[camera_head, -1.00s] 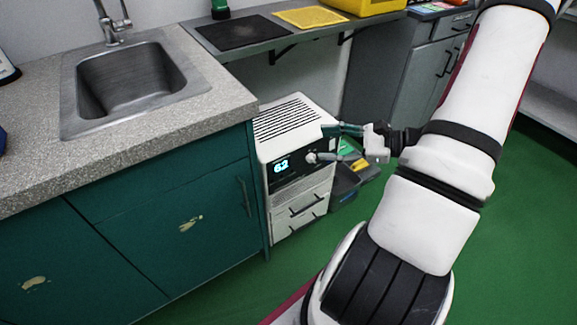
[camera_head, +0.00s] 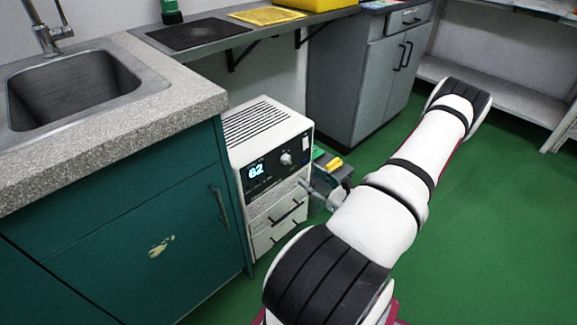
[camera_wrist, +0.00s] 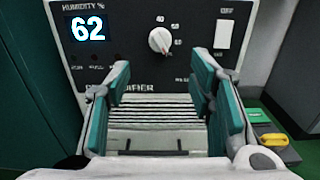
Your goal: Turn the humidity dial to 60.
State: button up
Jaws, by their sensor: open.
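The white dehumidifier (camera_head: 262,125) stands on the floor beside the green cabinet. Its black panel has a lit display (camera_wrist: 88,28) reading 62 under the label HUMIDITY %. The humidity dial (camera_wrist: 159,40) is a small white knob to the right of the display, with marks around it; it also shows in the head view (camera_head: 286,158). My gripper (camera_wrist: 162,92) is open and empty, in front of the grille below the panel. The dial is above and beyond the fingertips, apart from them. In the head view my gripper (camera_head: 318,188) is low at the machine's front right, partly hidden by my arm.
A white switch (camera_wrist: 223,34) is right of the dial. A green cabinet (camera_head: 150,220) stands close on the left. A bin with yellow and green items (camera_head: 333,164) sits right of the machine. The green floor (camera_head: 490,220) on the right is clear.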

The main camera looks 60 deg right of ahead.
aim_at(290, 163)
jog(key=b+x, duration=0.2)
jog(key=x, duration=0.8)
jog(key=c, duration=1.2)
jog(key=shift+o, duration=0.2)
jog(key=shift+a, duration=0.1)
jog(key=shift+n, duration=0.4)
jog(key=n, duration=0.4)
jog(key=shift+p, duration=0.4)
jog(key=shift+n, duration=2.5)
